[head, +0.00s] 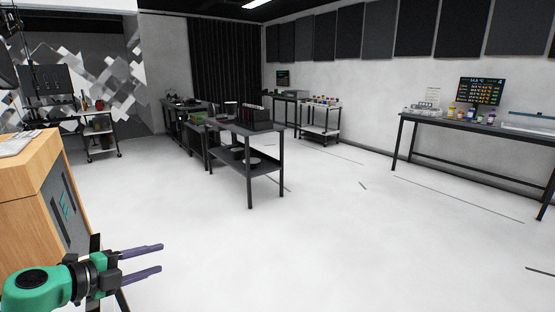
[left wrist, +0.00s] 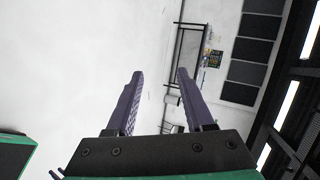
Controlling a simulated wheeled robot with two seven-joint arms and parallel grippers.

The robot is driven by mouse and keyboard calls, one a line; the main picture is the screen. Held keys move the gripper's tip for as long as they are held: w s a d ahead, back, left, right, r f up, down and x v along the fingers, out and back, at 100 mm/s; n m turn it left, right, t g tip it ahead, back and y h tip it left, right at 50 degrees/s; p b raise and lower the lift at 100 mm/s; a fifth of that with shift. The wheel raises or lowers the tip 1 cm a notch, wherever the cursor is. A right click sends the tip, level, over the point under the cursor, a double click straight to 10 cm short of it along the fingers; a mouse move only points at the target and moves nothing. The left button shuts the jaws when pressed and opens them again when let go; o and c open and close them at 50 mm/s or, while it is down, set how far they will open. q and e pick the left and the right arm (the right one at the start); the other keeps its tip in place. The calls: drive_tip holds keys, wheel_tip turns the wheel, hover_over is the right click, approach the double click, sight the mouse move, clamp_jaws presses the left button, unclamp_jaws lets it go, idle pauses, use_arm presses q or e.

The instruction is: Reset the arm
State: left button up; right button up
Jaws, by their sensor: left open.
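My left gripper (head: 160,260) reaches in from the lower left of the head view, over the pale floor. Its two purple fingers are apart, with nothing between them. They also show spread and empty in the left wrist view (left wrist: 158,88). The green and black left wrist is close to the wooden cabinet (head: 30,200) at the left edge; I cannot tell whether they touch. My right gripper is not in the head view. A small green and purple part shows at the lower left of the left wrist view, too cut off to identify.
A black table (head: 245,165) with a lower shelf stands mid-room. A long table (head: 480,130) with bottles and a monitor (head: 480,92) stands along the right wall. A wheeled cart (head: 100,140) is at the back left. The white floor (head: 330,240) in front is clear.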

use_arm(q)
drive_tip(key=s+a+f+n+y, duration=0.2)
drive_tip(key=s+f+n+y, duration=0.25)
drive_tip(key=f+n, duration=0.3)
drive_tip(key=s+a+f+n+y, duration=0.1)
drive_tip(key=s+f+n+y, duration=0.2)
drive_tip(key=f+n+y, duration=0.45)
drive_tip(key=s+d+f+n+g+h, duration=0.3)
drive_tip(key=s+d+g, duration=0.15)
drive_tip(key=s, duration=0.35)
drive_tip(key=s+d+f+n+g+h, duration=0.2)
drive_tip(key=s+d+f+n+g, duration=0.1)
drive_tip(key=s+d, duration=0.35)
drive_tip(key=s+a+f+g, duration=0.1)
drive_tip(key=s+f+g, duration=0.15)
drive_tip(key=f, duration=2.15)
drive_tip(key=s+a+f, duration=0.3)
drive_tip(key=s+f, duration=1)
drive_tip(key=s, duration=0.4)
drive_tip(key=shift+a+f, duration=0.15)
drive_tip(key=shift+f, duration=0.2)
drive_tip(key=shift+s, duration=0.1)
